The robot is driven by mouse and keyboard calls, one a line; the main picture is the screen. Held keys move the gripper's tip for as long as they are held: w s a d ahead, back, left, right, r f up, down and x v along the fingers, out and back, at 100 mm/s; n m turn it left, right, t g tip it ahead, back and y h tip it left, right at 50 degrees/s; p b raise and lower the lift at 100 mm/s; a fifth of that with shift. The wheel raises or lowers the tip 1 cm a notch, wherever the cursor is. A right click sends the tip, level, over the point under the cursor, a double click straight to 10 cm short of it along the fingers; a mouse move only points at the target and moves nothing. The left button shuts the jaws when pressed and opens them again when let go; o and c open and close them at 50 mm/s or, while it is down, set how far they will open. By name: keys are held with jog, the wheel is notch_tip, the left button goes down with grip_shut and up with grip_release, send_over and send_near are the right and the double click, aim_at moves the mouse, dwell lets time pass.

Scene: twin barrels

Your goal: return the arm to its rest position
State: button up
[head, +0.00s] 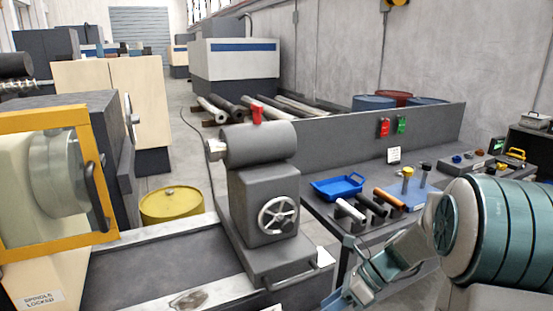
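My teal and grey arm (500,228) reaches in from the right edge, in front of the workbench. My gripper (350,290) is low in the picture, right of the lathe tailstock (262,190). It points down and to the left, and its tips lie close to the bottom edge. The fingers are small and partly hidden by the wrist parts, so I cannot tell whether they are open or shut. I see no object clearly held.
The lathe bed (150,270) and its yellow-framed guard (55,185) fill the left. The workbench (320,210) holds a blue tray (338,187) and several cylindrical tools. A yellow barrel (172,205) stands behind the bed. Metal bars lie on the floor farther back.

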jog(key=s+d+r+n+t+h, duration=0.1)
jog(key=s+r+n+t+h, duration=0.1)
jog(key=s+n, duration=0.5)
jog(key=s+d+r+n+t+h, duration=0.1)
jog(key=s+r+n+h, duration=0.3)
jog(key=n, duration=1.2)
jog(key=s+d+h, duration=0.1)
jog(key=s+h, duration=0.2)
jog(key=shift+r+t, duration=0.4)
jog(key=shift+a, duration=0.15)
